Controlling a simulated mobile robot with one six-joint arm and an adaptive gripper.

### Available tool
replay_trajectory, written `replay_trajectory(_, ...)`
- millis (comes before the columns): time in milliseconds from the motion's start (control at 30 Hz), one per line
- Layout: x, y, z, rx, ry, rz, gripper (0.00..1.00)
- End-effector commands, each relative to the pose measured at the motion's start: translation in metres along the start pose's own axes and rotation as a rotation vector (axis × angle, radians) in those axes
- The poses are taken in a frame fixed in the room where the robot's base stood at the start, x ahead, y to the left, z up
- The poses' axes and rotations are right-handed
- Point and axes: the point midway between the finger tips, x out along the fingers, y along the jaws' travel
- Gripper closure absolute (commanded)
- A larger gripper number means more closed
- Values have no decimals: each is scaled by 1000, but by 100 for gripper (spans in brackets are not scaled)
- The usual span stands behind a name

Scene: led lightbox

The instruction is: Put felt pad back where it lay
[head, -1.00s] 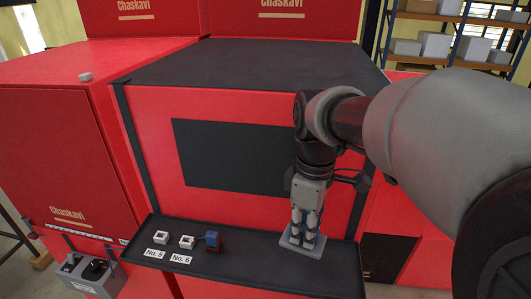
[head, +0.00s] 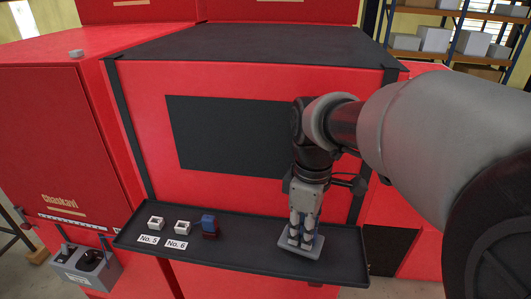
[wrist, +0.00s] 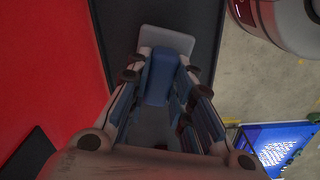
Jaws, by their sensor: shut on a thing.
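The felt pad appears to be the grey flat piece (head: 286,240) with a blue grip under my gripper (head: 301,236). My gripper points down and is shut on the blue grip. The wrist view shows this blue grip (wrist: 160,78) between the fingers, above the grey base (wrist: 165,38). The pad is over the right part of the dark shelf (head: 240,257). I cannot tell whether its base touches the shelf. The fingers hide much of the grip.
Two small white square holders (head: 183,227) stand behind labels No. 5 and No. 6 at the shelf's left. A blue block with a dark red base (head: 208,223) stands to their right. The shelf is clear between that block and the pad. A red cabinet rises behind.

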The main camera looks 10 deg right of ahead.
Motion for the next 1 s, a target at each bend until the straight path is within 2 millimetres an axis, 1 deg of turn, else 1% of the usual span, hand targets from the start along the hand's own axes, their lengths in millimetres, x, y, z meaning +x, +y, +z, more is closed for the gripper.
replay_trajectory(100,5,0,0,0,0,0,100)
replay_trajectory(600,7,0,0,0,0,1,100)
replay_trajectory(1000,16,0,0,0,1,1,100)
